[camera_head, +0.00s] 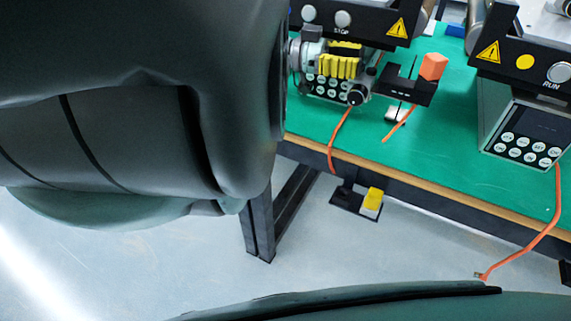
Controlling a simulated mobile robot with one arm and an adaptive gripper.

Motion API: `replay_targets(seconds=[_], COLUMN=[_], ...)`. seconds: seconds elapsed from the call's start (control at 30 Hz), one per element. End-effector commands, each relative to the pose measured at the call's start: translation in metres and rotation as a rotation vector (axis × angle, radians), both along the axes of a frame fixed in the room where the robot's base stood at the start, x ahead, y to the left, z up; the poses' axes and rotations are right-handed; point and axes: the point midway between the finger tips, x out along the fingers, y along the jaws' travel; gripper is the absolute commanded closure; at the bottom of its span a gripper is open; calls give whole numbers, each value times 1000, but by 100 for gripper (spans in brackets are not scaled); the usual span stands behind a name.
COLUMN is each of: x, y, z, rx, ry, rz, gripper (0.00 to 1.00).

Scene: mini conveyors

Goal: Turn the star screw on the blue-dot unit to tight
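My gripper is not in view; a large dark part of my arm fills the left and top left. No blue dot and no star screw can be made out. A left control unit (323,88) with white round keys, a black knob (356,96) and a yellow finned part (340,66) stands just right of my arm, partly covered at its left. A right control unit (522,138) with white keys stands below a black panel that has a yellow dot (525,62) and a RUN button (559,72). The upper parts of both conveyors are cut off.
The green bench top (440,150) is mostly clear between the units. A black bracket (408,88) with an orange block (433,67) stands there. Orange cables hang over the front edge. A yellow-and-black pedal (371,200) lies on the floor below.

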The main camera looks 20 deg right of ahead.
Motion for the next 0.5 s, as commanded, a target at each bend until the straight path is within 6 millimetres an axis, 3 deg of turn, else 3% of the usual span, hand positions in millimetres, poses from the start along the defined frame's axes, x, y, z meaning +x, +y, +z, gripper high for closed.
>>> replay_targets(seconds=[0.2,0.5], x=[2,2], y=[2,2], z=[0,-2], rx=[-1,5], ry=[2,5], rz=[8,8], gripper=[42,42])
